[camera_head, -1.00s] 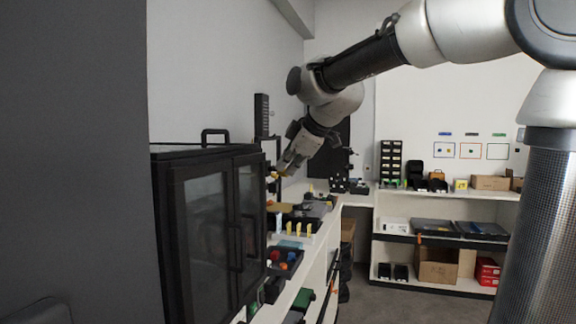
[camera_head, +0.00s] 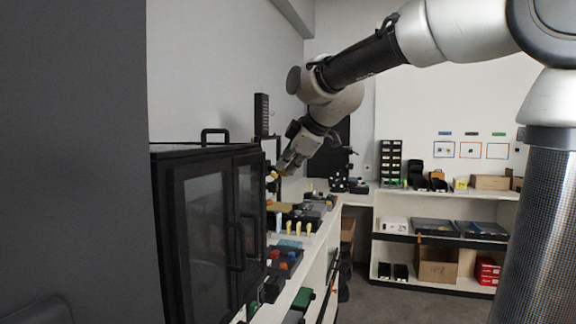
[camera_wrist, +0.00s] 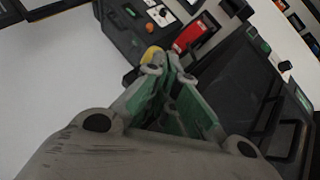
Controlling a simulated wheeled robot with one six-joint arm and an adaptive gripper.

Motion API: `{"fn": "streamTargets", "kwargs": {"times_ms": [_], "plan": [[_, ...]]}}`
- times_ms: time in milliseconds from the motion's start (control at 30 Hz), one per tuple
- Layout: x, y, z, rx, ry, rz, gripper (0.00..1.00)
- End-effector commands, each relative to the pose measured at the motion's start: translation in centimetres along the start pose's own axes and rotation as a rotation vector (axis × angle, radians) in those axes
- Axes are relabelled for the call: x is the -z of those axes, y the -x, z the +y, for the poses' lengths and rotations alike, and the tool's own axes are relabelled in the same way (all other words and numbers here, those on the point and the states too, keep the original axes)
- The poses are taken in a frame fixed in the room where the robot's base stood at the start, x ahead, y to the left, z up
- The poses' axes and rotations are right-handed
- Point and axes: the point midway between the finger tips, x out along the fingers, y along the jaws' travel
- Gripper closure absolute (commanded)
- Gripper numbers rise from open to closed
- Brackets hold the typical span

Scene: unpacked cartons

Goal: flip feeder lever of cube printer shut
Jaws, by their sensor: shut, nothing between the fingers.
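A small yellow part (camera_wrist: 152,54) shows at my fingertips in the wrist view; I cannot tell for sure that it is the feeder lever. It also shows as a yellow spot in the head view (camera_head: 273,175), beside a dark upright frame (camera_head: 265,148) that looks like the printer. My gripper (camera_wrist: 170,62) is shut and empty, its tips right by the yellow part; I cannot tell if they touch. In the head view my gripper (camera_head: 281,171) points down and left at the frame, which the black cabinet partly hides.
The black glass-doored cabinet (camera_head: 205,240) stands in front of the frame. A bench below carries trays and yellow-handled tools (camera_head: 299,227). In the wrist view a red block (camera_wrist: 195,33) and a dark case (camera_wrist: 235,85) lie close to the fingers. White shelves (camera_head: 450,275) stand behind.

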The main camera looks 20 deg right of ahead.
Motion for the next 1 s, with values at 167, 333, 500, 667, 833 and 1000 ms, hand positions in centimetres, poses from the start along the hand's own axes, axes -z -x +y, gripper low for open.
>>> {"fn": "streamTargets", "kwargs": {"times_ms": [167,333,500,667,833,1000], "plan": [[0.0,0.0,0.0,0.0,0.0,0.0,1.0],[-0.2,0.1,-0.1,0.0,0.0,0.0,1.0],[-0.8,0.3,-0.3,0.0,-0.001,-0.001,1.0],[-1.4,0.5,-0.4,-0.001,-0.001,0.0,1.0],[-1.5,0.5,-0.5,0.0,0.0,0.0,1.0],[-1.4,0.5,-0.5,0.0,0.0,0.0,1.0]]}}
